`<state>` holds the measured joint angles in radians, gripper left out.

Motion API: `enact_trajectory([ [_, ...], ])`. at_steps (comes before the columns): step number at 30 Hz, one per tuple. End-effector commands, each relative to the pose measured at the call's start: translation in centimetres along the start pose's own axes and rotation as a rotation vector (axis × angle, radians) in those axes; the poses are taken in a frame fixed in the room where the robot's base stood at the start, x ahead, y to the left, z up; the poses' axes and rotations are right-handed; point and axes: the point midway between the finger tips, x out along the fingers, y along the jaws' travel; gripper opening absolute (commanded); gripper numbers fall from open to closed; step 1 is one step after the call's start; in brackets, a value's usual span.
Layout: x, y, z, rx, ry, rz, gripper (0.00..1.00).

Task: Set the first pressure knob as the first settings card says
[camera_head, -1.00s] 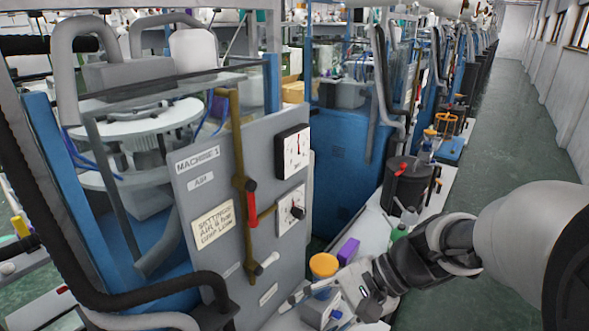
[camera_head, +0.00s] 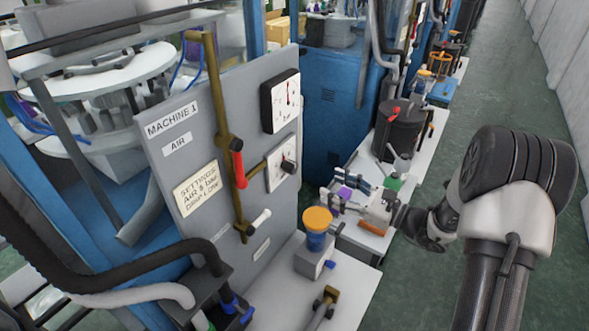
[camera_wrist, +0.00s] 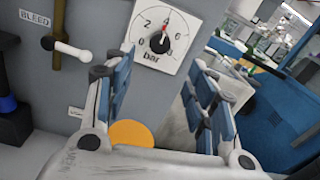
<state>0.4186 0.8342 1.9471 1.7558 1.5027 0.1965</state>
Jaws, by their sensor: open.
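The settings card (camera_head: 199,188) on the Machine 1 panel reads "SETTINGS", an AIR value in bar whose digit is unclear, and "DRIP LOW". The pressure knob (camera_head: 288,166) is a dark knob on a white plate at the panel's right edge. In the wrist view the knob (camera_wrist: 160,43) sits on a dial marked in bar, its red mark pointing up near the 4. My gripper (camera_head: 335,186) is open and empty, right of the panel and apart from the knob. In the wrist view its fingers (camera_wrist: 160,72) are spread below the dial.
The aisle floor (camera_head: 420,285) is clear.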

Motion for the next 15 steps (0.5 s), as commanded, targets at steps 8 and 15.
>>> enact_trajectory([
  [8, 6.4, 0.2, -0.2, -0.003, -0.001, 0.006, 0.51],
  [15, 11.0, 0.2, -0.1, -0.002, -0.001, 0.005, 0.51],
])
